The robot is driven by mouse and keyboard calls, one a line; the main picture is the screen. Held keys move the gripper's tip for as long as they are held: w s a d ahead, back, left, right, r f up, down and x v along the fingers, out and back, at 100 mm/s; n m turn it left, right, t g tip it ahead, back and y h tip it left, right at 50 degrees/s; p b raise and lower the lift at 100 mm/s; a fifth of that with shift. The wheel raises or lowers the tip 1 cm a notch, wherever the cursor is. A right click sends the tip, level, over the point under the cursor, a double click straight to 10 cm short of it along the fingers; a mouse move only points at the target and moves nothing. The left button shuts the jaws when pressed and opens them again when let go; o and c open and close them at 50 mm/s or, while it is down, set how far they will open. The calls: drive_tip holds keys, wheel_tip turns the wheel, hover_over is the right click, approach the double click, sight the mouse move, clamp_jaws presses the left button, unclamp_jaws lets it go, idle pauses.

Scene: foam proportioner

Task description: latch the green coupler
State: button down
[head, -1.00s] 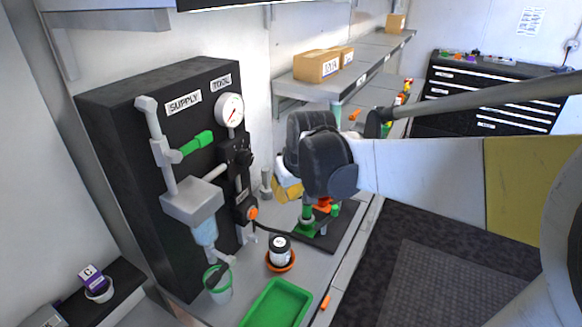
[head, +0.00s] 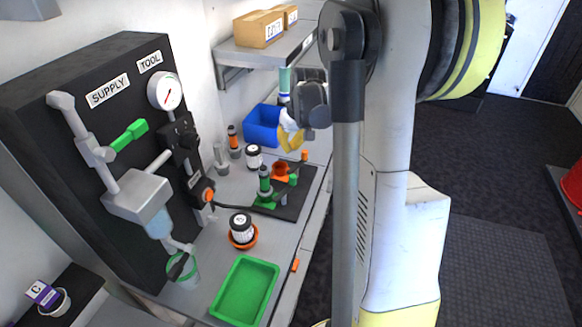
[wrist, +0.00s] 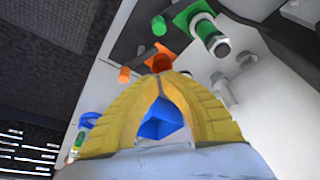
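The green coupler (head: 264,186) stands upright on a dark plate (head: 294,205) on the bench, with a black band round its body. In the wrist view the coupler (wrist: 207,32) is at the upper right, beyond my fingertips. An orange fitting (head: 280,172) stands beside it; in the wrist view this fitting (wrist: 160,60) lies just past the fingertips. My gripper (head: 291,143) is above and behind the plate in the head view, apart from the coupler. In the wrist view its yellow fingers (wrist: 160,76) meet at the tips with nothing held between them.
A black panel (head: 75,140) with gauge and pipes stands left. A green tray (head: 245,290), a white jar (head: 241,228) in an orange ring and a blue bin (head: 262,125) are on the bench. A shelf with boxes (head: 260,28) hangs behind. Open floor lies right.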

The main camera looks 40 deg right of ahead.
drive_tip(key=b+x, duration=0.3)
drive_tip(key=x, duration=0.7)
drive_tip(key=shift+f+b, duration=0.25)
drive_tip(key=shift+b, duration=0.05)
drive_tip(key=s, duration=0.3)
drive_tip(key=shift+s+a+r+b, duration=0.25)
drive_tip(key=shift+a+r+b, duration=0.05)
drive_tip(key=shift+a+b, duration=0.1)
drive_tip(key=shift+s, duration=0.2)
